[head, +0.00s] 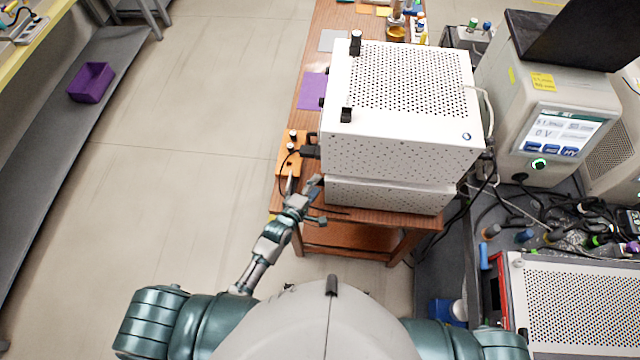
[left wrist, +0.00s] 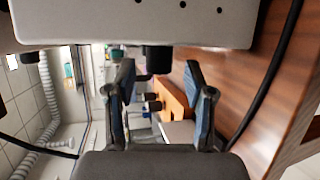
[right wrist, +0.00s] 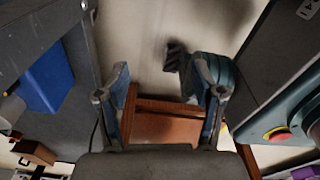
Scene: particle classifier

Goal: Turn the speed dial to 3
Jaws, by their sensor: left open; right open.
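A white perforated machine (head: 400,140) stands on a wooden table. A black knob (head: 310,151) sticks out of its left side; it appears to be the dial, but no number is readable. In the left wrist view a black knob (left wrist: 157,59) hangs from the white casing edge, between and just beyond my left fingertips. My left gripper (head: 304,183) is open and empty at the machine's near left corner, apart from the knob as far as I can tell. My right gripper (right wrist: 164,84) is open and empty in the right wrist view, and hidden in the head view.
An orange block with black knobs (head: 291,165) lies beside the machine's left side, with a black cable near it. A purple sheet (head: 312,92) lies behind it. A screen device (head: 565,130) and cables stand at right.

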